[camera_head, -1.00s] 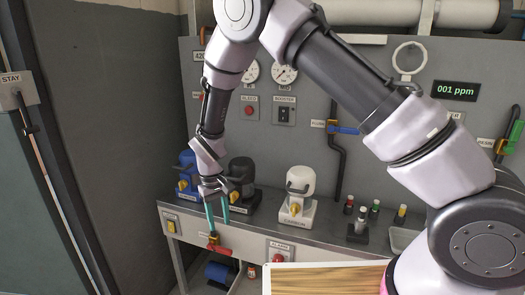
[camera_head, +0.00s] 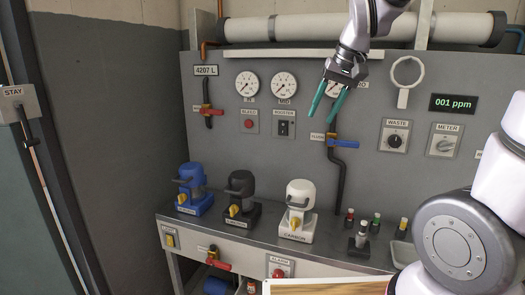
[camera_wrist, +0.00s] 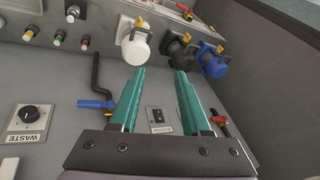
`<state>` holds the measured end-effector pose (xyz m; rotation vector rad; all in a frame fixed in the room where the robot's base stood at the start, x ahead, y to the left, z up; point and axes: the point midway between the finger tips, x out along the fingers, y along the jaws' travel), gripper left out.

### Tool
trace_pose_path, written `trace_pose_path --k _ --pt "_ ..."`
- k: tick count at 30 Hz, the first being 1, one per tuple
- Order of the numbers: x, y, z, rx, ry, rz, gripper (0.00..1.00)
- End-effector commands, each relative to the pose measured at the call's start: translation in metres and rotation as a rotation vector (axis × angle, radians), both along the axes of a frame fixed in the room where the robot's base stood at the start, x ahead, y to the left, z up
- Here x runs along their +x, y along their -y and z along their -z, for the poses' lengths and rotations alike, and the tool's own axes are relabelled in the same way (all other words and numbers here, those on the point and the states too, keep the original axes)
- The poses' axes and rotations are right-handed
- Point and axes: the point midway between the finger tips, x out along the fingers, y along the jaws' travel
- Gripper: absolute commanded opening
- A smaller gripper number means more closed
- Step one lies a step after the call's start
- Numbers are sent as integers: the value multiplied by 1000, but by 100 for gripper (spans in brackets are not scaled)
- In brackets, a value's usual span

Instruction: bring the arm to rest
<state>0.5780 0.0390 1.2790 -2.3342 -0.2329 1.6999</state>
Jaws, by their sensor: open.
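My gripper (camera_head: 328,103) is raised in front of the upper part of the grey wall panel (camera_head: 300,150) in the head view. Its two teal fingers point down and stand apart, with nothing between them. It covers part of a gauge and hangs near the blue-handled valve (camera_head: 343,142). In the wrist view the open fingers (camera_wrist: 160,85) reach toward the shelf, with the white canister and darker canisters beyond the tips. My arm comes down from the top of the head view, and its upper links are out of frame.
Blue (camera_head: 194,190), black (camera_head: 241,196) and white (camera_head: 298,208) canisters stand on the grey shelf (camera_head: 330,255). Several small capped vials stand to their right. A white ring (camera_head: 407,72) and knobs are on the panel. A dark door frame is at left.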

Motion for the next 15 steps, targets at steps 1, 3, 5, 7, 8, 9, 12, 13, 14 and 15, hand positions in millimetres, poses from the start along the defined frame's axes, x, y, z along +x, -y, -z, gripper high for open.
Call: trace_pose_path --k 1,3,5,7,8,9,12,13,14,15 --pt "-11 15 -12 12 29 37 47" --pt "-26 33 -23 22 61 84 47" --pt "-40 46 -31 30 89 123 47" --pt "-56 61 -38 38 121 169 47" --pt "-63 66 -41 39 134 189 47" --pt "-71 73 -43 41 150 211 47" --pt "-89 85 -47 44 187 260 47" --pt "-93 88 -48 44 194 272 47" --pt "-97 90 -48 44 201 281 47" --pt "-101 92 -48 44 209 293 47"
